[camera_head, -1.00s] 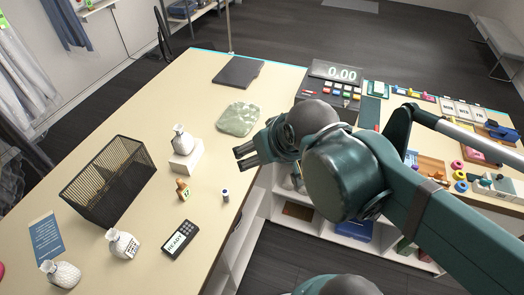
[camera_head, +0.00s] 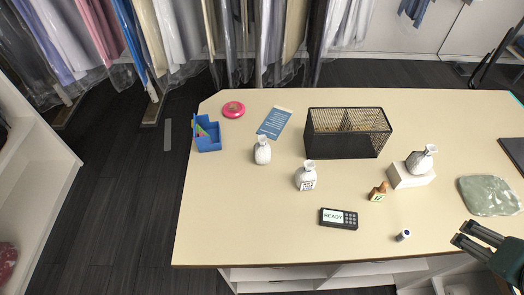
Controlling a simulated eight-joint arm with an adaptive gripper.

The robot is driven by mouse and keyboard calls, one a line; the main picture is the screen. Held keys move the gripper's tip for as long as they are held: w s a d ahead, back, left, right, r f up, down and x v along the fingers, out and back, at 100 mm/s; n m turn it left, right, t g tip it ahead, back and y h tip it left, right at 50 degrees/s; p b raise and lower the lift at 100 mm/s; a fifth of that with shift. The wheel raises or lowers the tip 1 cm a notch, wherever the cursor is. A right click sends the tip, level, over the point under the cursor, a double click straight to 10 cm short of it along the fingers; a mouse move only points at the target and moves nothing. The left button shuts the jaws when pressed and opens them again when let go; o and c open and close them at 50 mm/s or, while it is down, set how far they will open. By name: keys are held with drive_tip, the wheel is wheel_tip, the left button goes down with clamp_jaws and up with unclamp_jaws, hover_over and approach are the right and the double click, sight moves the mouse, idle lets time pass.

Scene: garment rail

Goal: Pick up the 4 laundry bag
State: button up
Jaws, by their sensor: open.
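Three small white sack-like bags with pinched necks stand on the counter (camera_head: 230,215) in the head view. One bag (camera_head: 262,152) is at the middle left, and another (camera_head: 306,178) with a printed label is right of it. The third bag (camera_head: 421,162) is on a white block (camera_head: 408,178) at the right. I cannot read a 4 on any of them. My gripper (camera_head: 462,233) is at the lower right, open and empty, below the block and apart from all three bags.
A black mesh basket (camera_head: 342,148) stands behind the bags. A stamp (camera_head: 378,192), a keypad device reading READY (camera_head: 339,218) and a small cylinder (camera_head: 403,235) are in front. A folded green cloth (camera_head: 489,195) is near my gripper. A blue holder (camera_head: 207,134) is at the left.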

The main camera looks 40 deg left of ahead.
sight(263, 139)
drive_tip(key=shift+o, duration=0.3)
drive_tip(key=shift+a, duration=0.1)
idle(0.4)
drive_tip(key=w+a+r+n+g+y+p, duration=0.1)
drive_tip(key=w+a+n, duration=0.2)
drive_tip(key=w+a, duration=0.3)
drive_tip(key=w+a+r+n+g, duration=0.15)
drive_tip(key=w+a, duration=0.25)
drive_tip(key=a, duration=0.5)
drive_tip(key=w+a+f+n+g+p, duration=0.1)
drive_tip(key=w+a+f+n, duration=0.15)
drive_tip(key=a, duration=0.65)
drive_tip(key=w+a+f+n+g, duration=0.1)
drive_tip(key=w+a+f+n, duration=0.15)
drive_tip(key=a, duration=0.75)
drive_tip(key=s+a+f+n+g, duration=0.1)
drive_tip(key=s+a+f+n, duration=0.2)
drive_tip(key=a+f, duration=0.3)
drive_tip(key=s+a+f+n+p, duration=0.1)
drive_tip(key=s+a+f+n, duration=0.2)
drive_tip(key=a, duration=1.3)
drive_tip(key=s+a+f+n+g+h, duration=0.1)
drive_tip(key=s+a+f+n, duration=0.2)
drive_tip(key=a+f, duration=0.6)
drive_tip(key=shift+s+a+g+p, duration=0.3)
drive_tip(key=shift+s+a+g, duration=0.05)
drive_tip(key=shift+s+a, duration=1.1)
drive_tip(key=shift+s+a+f, duration=0.2)
drive_tip(key=shift+a, duration=0.05)
